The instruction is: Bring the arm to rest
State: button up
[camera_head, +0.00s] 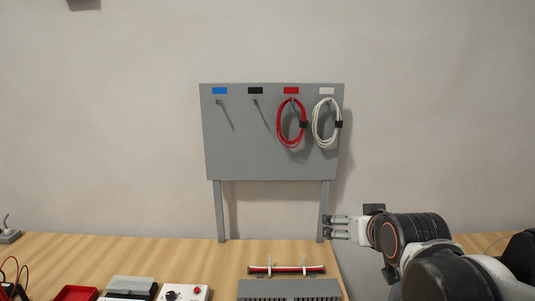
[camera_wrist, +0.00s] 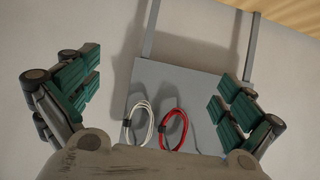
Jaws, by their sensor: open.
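My gripper (camera_head: 333,228) is at the right of the head view, in front of the right leg of the grey board and above the table. In the wrist view my gripper (camera_wrist: 157,98) has its two green-padded fingers spread wide apart with nothing between them. The arm reaches in from the lower right of the head view.
A grey board (camera_head: 250,150) on two legs stands at the back of the wooden table (camera_head: 150,255). A red cable coil (camera_head: 279,124) and a white cable coil (camera_head: 316,124) hang on it; the blue and black-labelled hooks are bare. Devices line the table's front, including a red tray (camera_head: 75,293).

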jog(key=s+f+g+b, duration=0.4)
jog(key=s+f, duration=1)
jog(key=s, duration=0.4)
jog(key=shift+s+f+g+b, duration=0.2)
jog(key=shift+f+g+b, duration=0.15)
jog(key=shift+b, duration=0.5)
